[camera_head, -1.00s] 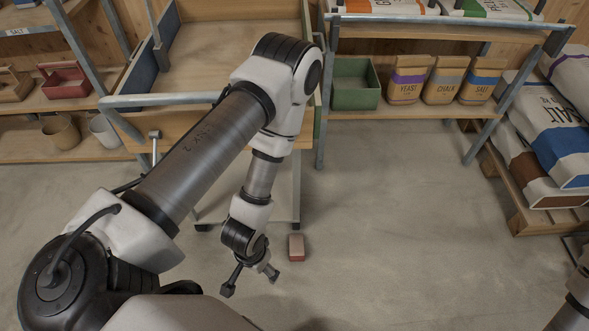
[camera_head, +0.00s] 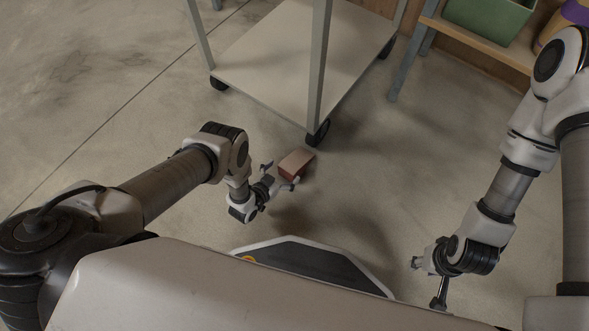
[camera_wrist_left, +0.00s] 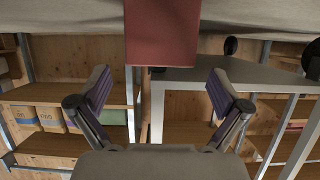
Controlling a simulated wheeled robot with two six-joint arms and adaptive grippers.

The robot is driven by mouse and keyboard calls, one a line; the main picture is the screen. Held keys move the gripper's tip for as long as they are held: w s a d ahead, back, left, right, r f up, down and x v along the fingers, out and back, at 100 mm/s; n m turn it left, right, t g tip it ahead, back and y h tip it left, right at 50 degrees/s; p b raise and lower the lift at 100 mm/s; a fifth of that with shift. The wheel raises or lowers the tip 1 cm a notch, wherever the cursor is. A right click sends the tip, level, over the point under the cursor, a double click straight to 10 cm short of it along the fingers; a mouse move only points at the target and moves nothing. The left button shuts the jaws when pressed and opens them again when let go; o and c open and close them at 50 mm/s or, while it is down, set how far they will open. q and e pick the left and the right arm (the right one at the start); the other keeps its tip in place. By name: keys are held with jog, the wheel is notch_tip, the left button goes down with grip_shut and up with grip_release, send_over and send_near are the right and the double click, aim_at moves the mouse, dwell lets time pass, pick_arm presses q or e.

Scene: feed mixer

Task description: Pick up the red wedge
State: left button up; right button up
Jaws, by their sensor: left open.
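The red wedge (camera_head: 296,164) lies on the concrete floor near the front caster of a wheeled cart. Its top looks pale brown and its near side reddish. My left gripper (camera_head: 281,175) is open, low at the near-left end of the wedge, with its fingers spread towards it. In the left wrist view the wedge (camera_wrist_left: 162,35) shows as a red face at top centre, between and beyond the two spread fingers. I cannot tell whether the fingers touch it. My right gripper (camera_head: 427,283) hangs at the right with its fingers apart, empty.
The cart (camera_head: 265,70) stands just behind the wedge, its caster (camera_head: 318,133) close by. A wooden shelf with a green bin (camera_head: 490,18) is at the upper right. My base shows at the bottom centre. The floor between the wedge and my right arm is clear.

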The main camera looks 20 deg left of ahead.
aim_at(291, 164)
pick_arm(q)
jog(key=b+x, duration=0.1)
jog(key=x, duration=0.1)
jog(key=b+x, duration=0.1)
jog(key=x, duration=0.1)
jog(key=shift+w+f+b, duration=0.1)
jog(key=shift+f+b, duration=0.3)
jog(key=shift+f, duration=0.1)
jog(key=shift+w+d, duration=0.15)
jog(key=shift+w, duration=0.2)
jog(key=shift+r, duration=0.1)
jog(key=c, duration=1.5)
jog(key=shift+r, duration=0.1)
